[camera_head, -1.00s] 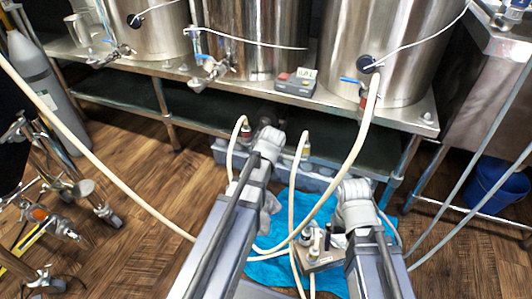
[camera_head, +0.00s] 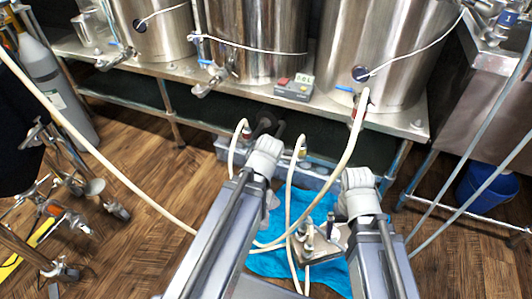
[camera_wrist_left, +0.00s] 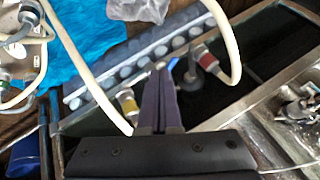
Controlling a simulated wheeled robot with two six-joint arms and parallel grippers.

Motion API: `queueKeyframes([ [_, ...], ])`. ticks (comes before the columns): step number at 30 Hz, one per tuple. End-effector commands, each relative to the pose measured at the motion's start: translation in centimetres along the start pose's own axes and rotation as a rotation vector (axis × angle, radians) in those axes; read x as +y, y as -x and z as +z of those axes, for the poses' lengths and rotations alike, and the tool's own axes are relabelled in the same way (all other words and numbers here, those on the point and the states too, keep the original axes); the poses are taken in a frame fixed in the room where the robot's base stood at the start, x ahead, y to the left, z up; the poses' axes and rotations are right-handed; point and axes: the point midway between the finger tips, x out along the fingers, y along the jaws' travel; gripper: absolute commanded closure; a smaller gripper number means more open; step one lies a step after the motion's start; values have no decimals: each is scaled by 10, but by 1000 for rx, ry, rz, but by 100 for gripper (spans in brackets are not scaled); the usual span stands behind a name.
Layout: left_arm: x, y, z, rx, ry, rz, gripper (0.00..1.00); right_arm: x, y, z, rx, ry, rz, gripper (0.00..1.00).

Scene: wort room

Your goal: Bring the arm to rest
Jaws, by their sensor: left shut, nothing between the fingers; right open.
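My left arm reaches forward in the head view, with its grey wrist above the blue cloth and its dark gripper (camera_head: 270,127) near the edge of the lower shelf. In the left wrist view the two dark fingers (camera_wrist_left: 160,72) are together with nothing between them. They point toward a grey rack (camera_wrist_left: 150,62) between two hose ends. My right arm comes in at the lower right. Its gripper (camera_head: 338,212) is partly hidden beside the wrist, close to a small metal block with fittings (camera_head: 318,246). I see nothing held in it.
Steel kettles (camera_head: 375,45) stand on a metal bench (camera_head: 410,122) with a small display box (camera_head: 293,88). Pale hoses (camera_head: 345,160) loop around both arms. A blue cloth (camera_head: 270,265) lies below. A blue bucket (camera_head: 485,185) stands right; a wheeled frame (camera_head: 50,215) stands left.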

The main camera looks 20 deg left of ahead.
Motion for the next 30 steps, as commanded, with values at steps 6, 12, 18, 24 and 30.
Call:
queueKeyframes([
  [6, -1, 4, 1, 0, 0, 0, 100, 0, 3, 0, 0, 1, 0, 0],
  [12, 5, 8, 0, -11, 0, 14, 100, 1, 6, 0, 0, 1, 0, 0],
  [18, 71, 53, 1, -157, -3, 163, 100, 4, 36, 2, 0, 4, 1, 0],
  [24, 141, 113, 21, -361, -34, 302, 100, 7, 62, 4, -1, 7, 2, 0],
  [30, 169, 168, 34, -506, -69, 366, 100, 10, 90, 5, -1, 9, 2, 0],
])
